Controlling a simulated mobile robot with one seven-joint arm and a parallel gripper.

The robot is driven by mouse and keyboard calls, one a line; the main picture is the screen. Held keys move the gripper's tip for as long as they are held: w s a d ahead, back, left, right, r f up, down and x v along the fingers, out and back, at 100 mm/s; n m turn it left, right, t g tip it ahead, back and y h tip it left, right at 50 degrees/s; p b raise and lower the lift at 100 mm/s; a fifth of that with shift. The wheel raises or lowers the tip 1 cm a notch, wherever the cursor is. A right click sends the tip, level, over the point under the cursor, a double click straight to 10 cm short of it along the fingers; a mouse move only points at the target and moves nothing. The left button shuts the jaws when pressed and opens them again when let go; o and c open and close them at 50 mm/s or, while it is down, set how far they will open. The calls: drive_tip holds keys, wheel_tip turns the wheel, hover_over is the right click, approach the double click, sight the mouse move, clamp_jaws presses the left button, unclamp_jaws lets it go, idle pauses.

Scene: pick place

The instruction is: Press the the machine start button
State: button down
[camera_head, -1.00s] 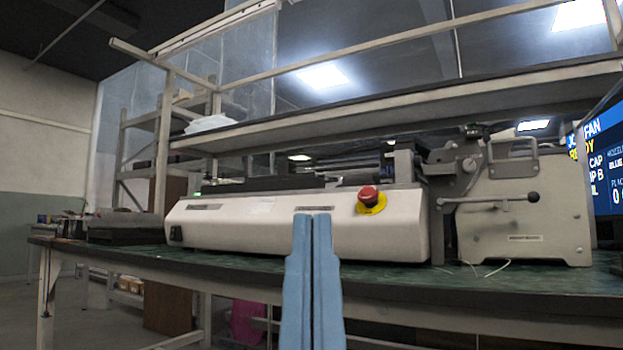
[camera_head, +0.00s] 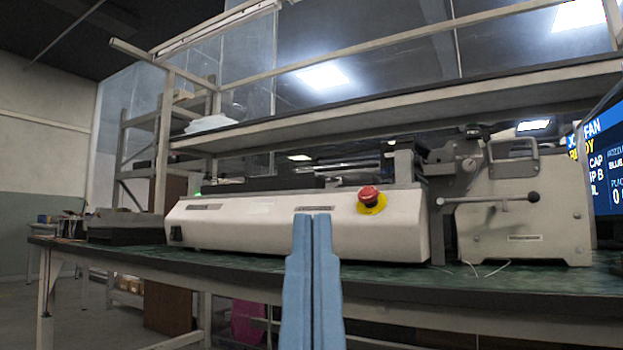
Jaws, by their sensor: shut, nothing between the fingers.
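A long cream-white machine (camera_head: 260,235) stands on the green-topped bench in the head view. A red mushroom-shaped button (camera_head: 369,194) on a yellow base sits at the upper right of its front face. No other button can be clearly made out; a small dark switch (camera_head: 176,233) shows at the machine's lower left end. My gripper (camera_head: 312,217) has blue fingers, shut and empty, pointing up in the picture. Its tips overlap the middle of the machine's front, left of and a little lower than the red button. Whether the tips touch the machine cannot be told.
The bench (camera_head: 460,280) carries a grey machine with a lever (camera_head: 520,220) at right, with a screen (camera_head: 607,170) beyond it. A shelf (camera_head: 420,103) runs above. A dark box (camera_head: 125,228) stands at left. Open floor shows at lower left.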

idle(0.7)
wheel_tip(320, 180, up, 32)
drive_tip(key=p, duration=3.2)
drive_tip(key=shift+w, duration=0.1)
